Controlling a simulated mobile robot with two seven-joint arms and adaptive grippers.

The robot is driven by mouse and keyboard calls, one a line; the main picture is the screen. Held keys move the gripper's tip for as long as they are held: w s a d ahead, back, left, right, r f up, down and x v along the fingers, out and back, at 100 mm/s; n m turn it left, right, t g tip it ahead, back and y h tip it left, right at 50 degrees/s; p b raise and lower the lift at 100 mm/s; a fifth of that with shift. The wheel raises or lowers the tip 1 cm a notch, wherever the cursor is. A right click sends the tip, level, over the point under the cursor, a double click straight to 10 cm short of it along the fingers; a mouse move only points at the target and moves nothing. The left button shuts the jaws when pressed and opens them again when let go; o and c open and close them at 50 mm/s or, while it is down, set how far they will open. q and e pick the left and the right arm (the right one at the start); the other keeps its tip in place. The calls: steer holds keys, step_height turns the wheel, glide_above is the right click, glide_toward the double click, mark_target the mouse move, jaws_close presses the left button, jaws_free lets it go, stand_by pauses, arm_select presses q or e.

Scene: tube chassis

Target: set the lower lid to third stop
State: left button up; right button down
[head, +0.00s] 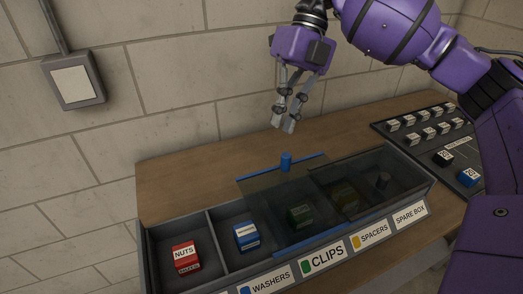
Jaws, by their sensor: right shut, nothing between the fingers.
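A grey divided box stands on the table, with two see-through sliding lids over its middle and right. One lid (268,199) has blue edges and an upright blue knob (286,162); it lies over the clips area. The other, a dark lid (404,174) with a dark knob (383,181), covers the right end. The two lids overlap in the middle; which is lower is hard to tell. My right gripper (284,127) is shut and empty, pointing down above and behind the blue knob, apart from it. My left gripper is out of view.
The left compartments are open, holding a red nuts block (185,256) and a blue block (246,236). Labels such as washers and clips line the front wall. A dark panel (411,152) with several labelled blocks lies at right. A wall switch (73,82) is at left.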

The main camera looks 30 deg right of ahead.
steer(key=m, duration=0.3)
steer(key=m+h, duration=0.1)
steer(key=m, duration=0.8)
glide_above(272, 178)
steer(key=s+a, duration=0.2)
steer(key=a, duration=0.2)
steer(key=shift+t, duration=0.3)
step_height(272, 178, down, 11)
steer(key=shift+d+r, duration=0.15)
steer(key=shift+w+d+r+p, duration=0.15)
steer(key=shift+w+d, duration=0.2)
steer(key=shift+d, duration=0.25)
steer(key=shift+w+d+p, duration=0.15)
steer(key=shift+w+d, duration=0.2)
steer(key=shift+d, duration=0.25)
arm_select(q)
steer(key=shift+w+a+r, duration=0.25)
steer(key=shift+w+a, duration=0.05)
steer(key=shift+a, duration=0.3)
arm_select(e)
steer(key=shift+w+d, duration=0.25)
steer(key=shift+d, duration=0.4)
